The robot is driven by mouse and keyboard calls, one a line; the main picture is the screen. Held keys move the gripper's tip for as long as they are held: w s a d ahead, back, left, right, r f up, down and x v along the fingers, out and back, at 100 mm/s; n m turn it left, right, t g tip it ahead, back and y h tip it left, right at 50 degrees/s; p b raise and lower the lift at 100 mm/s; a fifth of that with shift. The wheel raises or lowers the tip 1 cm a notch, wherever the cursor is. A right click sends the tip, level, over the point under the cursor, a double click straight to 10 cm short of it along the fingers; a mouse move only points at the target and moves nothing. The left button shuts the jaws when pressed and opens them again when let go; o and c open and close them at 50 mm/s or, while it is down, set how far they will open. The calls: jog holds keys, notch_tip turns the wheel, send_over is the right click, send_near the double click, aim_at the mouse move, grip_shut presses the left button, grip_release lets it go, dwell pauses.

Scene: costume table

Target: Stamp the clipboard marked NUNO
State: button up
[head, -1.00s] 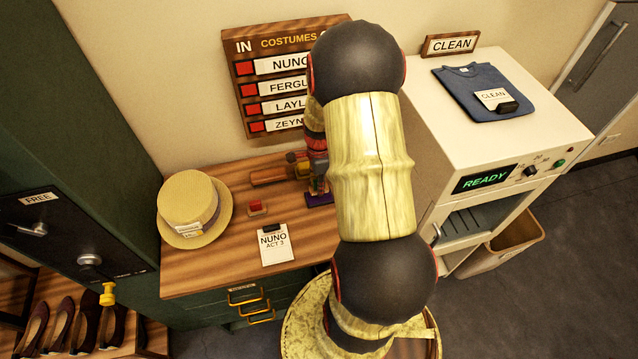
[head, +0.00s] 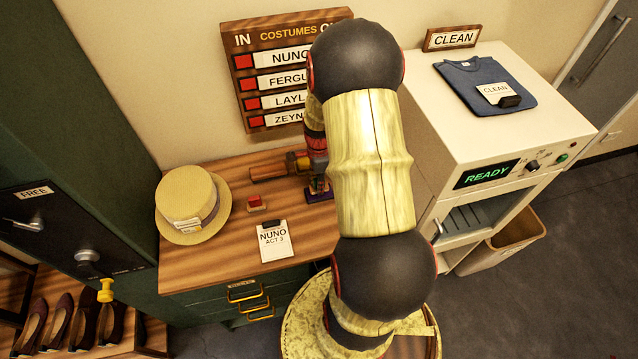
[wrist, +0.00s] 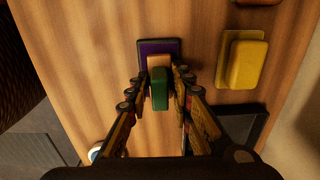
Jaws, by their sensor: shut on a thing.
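The white clipboard marked NUNO, ACT 3 (head: 273,241) lies flat near the front edge of the wooden table, with a dark clip at its top. My gripper (wrist: 161,78) is shut on a stamp (wrist: 160,88) with a green top and a wood-coloured part. The stamp is over a purple pad (wrist: 147,45), to the right of and behind the clipboard; I cannot tell if they touch. In the head view the purple pad (head: 319,195) shows beside my arm, which hides part of the gripper.
A straw hat (head: 187,200) sits left of the clipboard, and a small red-topped block (head: 255,204) behind it. The wrist view shows a yellow block (wrist: 245,64) and a dark tray (wrist: 243,122). A white machine reading READY (head: 487,174) stands at right. Bare tabletop surrounds the clipboard.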

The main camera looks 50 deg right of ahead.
jog(key=shift+f, duration=0.55)
dwell(1.3)
jog(key=shift+r, duration=0.1)
jog(key=shift+r+p, duration=2.3)
jog(key=shift+r, duration=1.15)
jog(key=shift+a, duration=0.1)
